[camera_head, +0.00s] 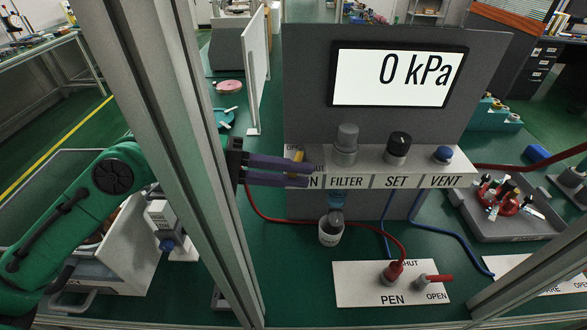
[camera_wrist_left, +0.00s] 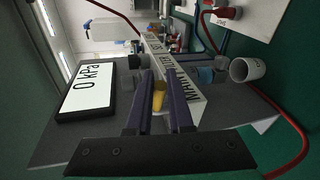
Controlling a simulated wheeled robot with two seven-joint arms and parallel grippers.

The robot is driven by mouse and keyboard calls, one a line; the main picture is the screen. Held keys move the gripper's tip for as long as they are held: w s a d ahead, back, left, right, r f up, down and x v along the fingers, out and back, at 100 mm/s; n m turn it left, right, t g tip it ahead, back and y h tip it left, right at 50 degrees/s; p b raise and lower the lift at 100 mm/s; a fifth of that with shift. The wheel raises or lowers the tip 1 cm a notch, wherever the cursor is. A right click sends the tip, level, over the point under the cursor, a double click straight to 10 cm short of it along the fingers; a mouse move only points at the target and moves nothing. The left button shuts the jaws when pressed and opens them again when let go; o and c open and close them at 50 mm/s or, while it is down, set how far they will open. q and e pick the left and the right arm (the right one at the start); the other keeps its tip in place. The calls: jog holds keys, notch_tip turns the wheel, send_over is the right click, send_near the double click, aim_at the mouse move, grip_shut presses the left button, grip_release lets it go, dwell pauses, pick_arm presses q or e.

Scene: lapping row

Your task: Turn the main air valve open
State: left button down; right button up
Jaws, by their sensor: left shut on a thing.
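The main air valve's yellow handle (camera_head: 297,157) shows at the left end of the grey panel's ledge. It also shows in the left wrist view (camera_wrist_left: 159,96), between the two purple fingers. My left gripper (camera_head: 310,172) reaches in from the left and is shut on this handle. In the left wrist view the fingertips (camera_wrist_left: 158,80) lie either side of it. The display (camera_head: 398,78) above reads 0 kPa. My right gripper is not in view.
FILTER (camera_head: 346,145), SET (camera_head: 398,146) and VENT (camera_head: 443,155) stand right of the handle. A PEN board (camera_head: 390,284) carries a red lever. Red and blue hoses cross the green table. Metal frame posts (camera_head: 185,150) stand in front.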

pick_arm(q)
jog(key=shift+a+r+g+p, duration=0.2)
jog(key=shift+g+p, duration=0.1)
jog(key=shift+p, duration=0.1)
jog(key=shift+w+a+f+m+g+y+p, duration=0.1)
jog(key=shift+w+a+m+g+y+p, duration=0.4)
jog(key=shift+m+g+p, duration=0.85)
jog(key=shift+w+a+f+m+g+y+p, duration=0.1)
jog(key=shift+w+a+m+g+y+p, duration=0.45)
jog(key=shift+m+g, duration=1.3)
jog(key=shift+w+a+m+g+y+p, duration=0.2)
jog(key=shift+a+m+g+y+p, duration=0.35)
jog(key=shift+m+g+p, duration=1.1)
jog(key=shift+n+g, duration=0.35)
jog(key=c, duration=0.8)
grip_release()
jog(key=shift+c, duration=0.2)
jog(key=shift+r+b, duration=0.1)
jog(key=shift+b, duration=0.2)
